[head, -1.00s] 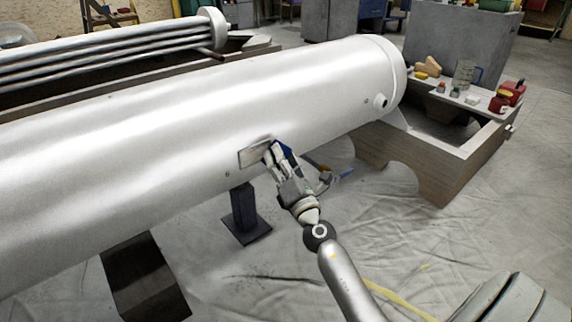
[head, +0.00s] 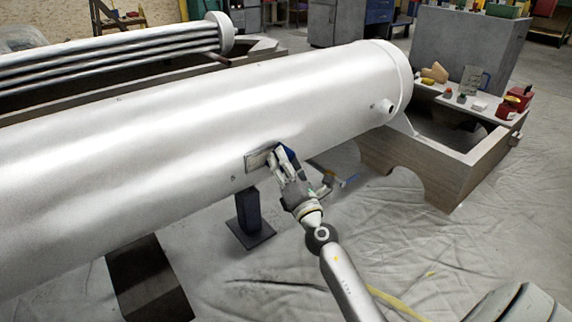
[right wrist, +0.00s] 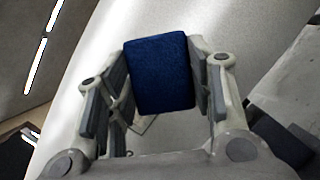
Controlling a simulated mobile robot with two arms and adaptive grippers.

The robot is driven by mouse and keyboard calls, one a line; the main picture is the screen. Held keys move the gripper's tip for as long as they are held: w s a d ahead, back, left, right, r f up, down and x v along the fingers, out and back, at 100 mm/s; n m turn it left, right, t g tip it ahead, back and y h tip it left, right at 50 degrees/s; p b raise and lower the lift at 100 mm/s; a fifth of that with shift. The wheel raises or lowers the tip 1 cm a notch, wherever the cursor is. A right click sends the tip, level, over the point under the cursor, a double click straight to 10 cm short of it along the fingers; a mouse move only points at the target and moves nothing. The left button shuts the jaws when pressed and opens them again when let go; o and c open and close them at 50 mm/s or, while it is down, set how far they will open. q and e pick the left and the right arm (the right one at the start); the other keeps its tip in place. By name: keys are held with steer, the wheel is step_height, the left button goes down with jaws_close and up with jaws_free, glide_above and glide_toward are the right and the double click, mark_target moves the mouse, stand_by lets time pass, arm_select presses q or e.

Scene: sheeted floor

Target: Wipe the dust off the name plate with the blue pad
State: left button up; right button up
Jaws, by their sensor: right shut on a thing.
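The name plate (head: 256,160) is a small rectangle on the lower side of the big silver cylinder (head: 200,110). Its right part is hidden behind my right gripper in the head view. My right gripper (head: 281,160) is at the plate's right end. It is shut on the blue pad (right wrist: 161,74), which sits between its two fingers in the right wrist view. In the head view a dark blue edge of the pad (head: 290,153) shows beside the fingers. I cannot tell whether the pad touches the plate. My left gripper is not in view.
A dark support post (head: 248,212) stands below the plate. A tube bundle (head: 120,55) lies behind. Sheeted floor is open in front.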

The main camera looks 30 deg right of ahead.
mark_target(265, 154)
steer(key=shift+w, duration=0.65)
steer(key=shift+a, duration=0.1)
steer(key=shift+s+a, duration=0.2)
steer(key=shift+a, duration=1.8)
steer(key=shift+s+a, duration=0.2)
steer(key=shift+a, duration=1.75)
steer(key=shift+w+d+r, duration=0.1)
steer(key=shift+w+d, duration=0.05)
steer(key=shift+d, duration=0.9)
steer(key=shift+w+d, duration=0.1)
steer(key=shift+d, duration=1.05)
steer(key=shift+c, duration=0.3)
steer(key=shift+w+d, duration=0.15)
steer(key=shift+d, duration=1.75)
steer(key=shift+s+d, duration=0.15)
steer(key=shift+s, duration=2.9)
